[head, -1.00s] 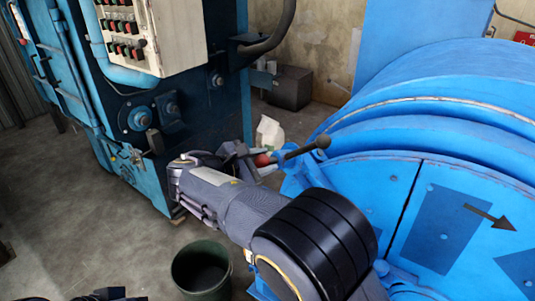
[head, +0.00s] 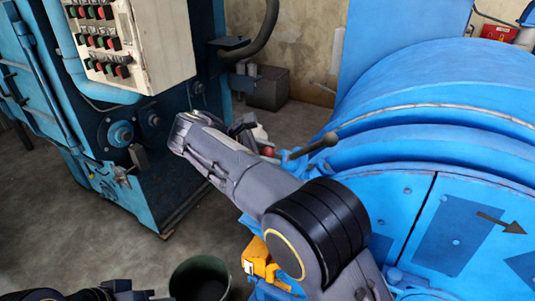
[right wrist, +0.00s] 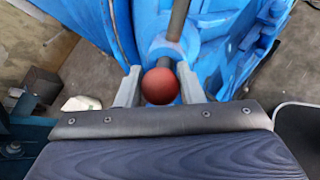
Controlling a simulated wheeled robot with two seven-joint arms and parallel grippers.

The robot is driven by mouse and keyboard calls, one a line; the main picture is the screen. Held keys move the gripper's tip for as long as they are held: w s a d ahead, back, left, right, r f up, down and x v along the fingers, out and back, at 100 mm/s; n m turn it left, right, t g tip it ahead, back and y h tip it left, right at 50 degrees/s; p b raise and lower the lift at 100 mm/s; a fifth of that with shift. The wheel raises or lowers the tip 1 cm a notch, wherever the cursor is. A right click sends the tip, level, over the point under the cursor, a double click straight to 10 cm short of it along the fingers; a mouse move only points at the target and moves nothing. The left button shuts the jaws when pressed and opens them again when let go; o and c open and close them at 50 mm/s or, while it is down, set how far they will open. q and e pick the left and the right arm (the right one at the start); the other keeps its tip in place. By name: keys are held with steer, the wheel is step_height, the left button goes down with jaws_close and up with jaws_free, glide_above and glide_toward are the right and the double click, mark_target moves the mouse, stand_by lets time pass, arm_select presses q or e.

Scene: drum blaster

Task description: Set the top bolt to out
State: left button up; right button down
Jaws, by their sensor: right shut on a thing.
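The top bolt shows in the right wrist view as a grey rod with a red ball knob (right wrist: 162,86) at its near end, passing into a blue sleeve on the drum machine. In the head view the red knob (head: 267,151) is small and partly covered by my right gripper (head: 258,146). In the right wrist view the two pale fingers of my right gripper (right wrist: 159,88) stand on either side of the knob, shut on it. Only a dark end of my left arm (head: 110,291) shows at the bottom left of the head view; its jaws are unclear.
The blue drum (head: 450,130) fills the right. A blue cabinet with a button panel (head: 140,45) stands left. A dark green bucket (head: 200,278) stands on the floor below my right arm.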

steer(key=c, duration=1)
jaws_free()
steer(key=v, duration=0.8)
steer(key=shift+f, duration=0.1)
